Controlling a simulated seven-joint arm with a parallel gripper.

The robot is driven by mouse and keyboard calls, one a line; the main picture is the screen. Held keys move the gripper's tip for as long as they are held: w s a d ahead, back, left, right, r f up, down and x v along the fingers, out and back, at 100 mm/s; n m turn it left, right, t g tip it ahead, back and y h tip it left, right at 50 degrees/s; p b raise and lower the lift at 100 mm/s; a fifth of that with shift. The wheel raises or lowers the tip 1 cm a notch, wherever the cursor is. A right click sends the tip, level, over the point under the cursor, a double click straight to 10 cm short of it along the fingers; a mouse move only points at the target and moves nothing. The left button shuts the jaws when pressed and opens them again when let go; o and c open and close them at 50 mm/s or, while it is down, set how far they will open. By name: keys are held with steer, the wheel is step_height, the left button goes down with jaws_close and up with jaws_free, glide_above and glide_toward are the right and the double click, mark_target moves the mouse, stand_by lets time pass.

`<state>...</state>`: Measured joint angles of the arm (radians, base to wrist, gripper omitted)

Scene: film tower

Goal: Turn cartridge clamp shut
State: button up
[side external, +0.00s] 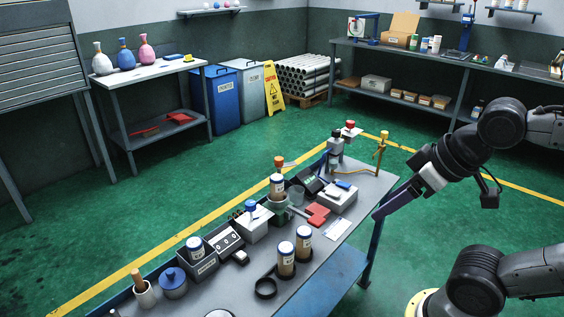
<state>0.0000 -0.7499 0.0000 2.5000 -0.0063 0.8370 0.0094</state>
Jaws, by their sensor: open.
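A cartridge (277,186) with a white and blue label and an orange top stands upright near the middle of the workbench, in a dark green-grey holder (279,208). A red handle-like piece (318,214) lies just right of the holder; it may be the clamp's handle, but whether it joins the holder is too small to tell. My gripper (380,213) is open at the bench's right edge, right of the red piece and apart from the cartridge. Its fingertips are small and hard to make out. How far the clamp is turned cannot be told.
Two labelled jars (286,260) stand at the bench's front, near a black ring (265,288). A grey box (336,199) and a yellow stand (381,152) are behind the red piece. A white card (337,229) lies on the fairly clear right part of the bench.

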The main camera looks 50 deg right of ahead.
steer(key=w+d+r+n+t+h, duration=0.1)
steer(key=w+d+r+n+t, duration=0.1)
steer(key=w+r+t, duration=0.95)
steer(key=w+d+r+n+y, duration=0.1)
steer(key=w+r+n+y, duration=0.1)
steer(key=w, duration=0.7)
steer(key=w+r+n+y, duration=0.2)
steer(key=w+r, duration=0.1)
steer(key=w, duration=0.6)
steer(key=m+y, duration=0.2)
steer(key=m, duration=0.1)
glide_toward(279, 161)
steer(key=shift+g, duration=0.25)
steer(key=x, duration=0.3)
steer(key=d+x, duration=0.1)
steer(key=x, duration=0.6)
steer(key=shift+w+f, duration=0.3)
steer(key=shift+w, duration=0.25)
steer(key=shift+d, duration=0.1)
